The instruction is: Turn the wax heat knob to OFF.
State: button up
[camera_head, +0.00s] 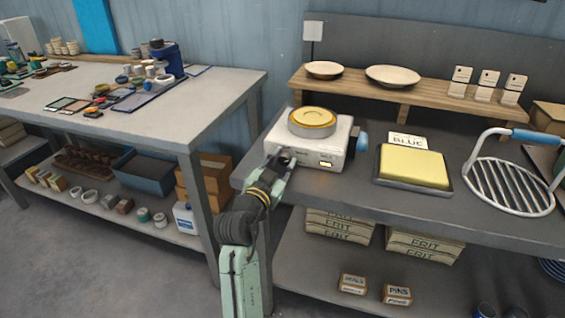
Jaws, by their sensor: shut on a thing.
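The wax heater is a white box (337,149) at the left end of the dark bench, with a round yellow pan (312,119) on top. A small yellow panel shows at the right of its front face. My gripper (284,160) is at the left part of the front face, where the heat knob would be, and is shut on it. The knob itself is mostly hidden behind the fingers, so I cannot read its position or any OFF mark.
A tray with a yellow block (413,164) and a "BLUE" card lies right of the heater. A wire rack (507,185) with a blue handle stands farther right. A shelf (430,93) with two plates runs behind. Another table (190,112) stands left.

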grip_shut()
jog(key=n, duration=0.4)
jog(key=shift+n, duration=0.3)
jog(key=o, duration=0.8)
grip_release()
jog(key=shift+s, duration=0.1)
jog(key=v, duration=1.2)
jog(key=shift+f, duration=0.25)
jog(key=shift+d, duration=0.1)
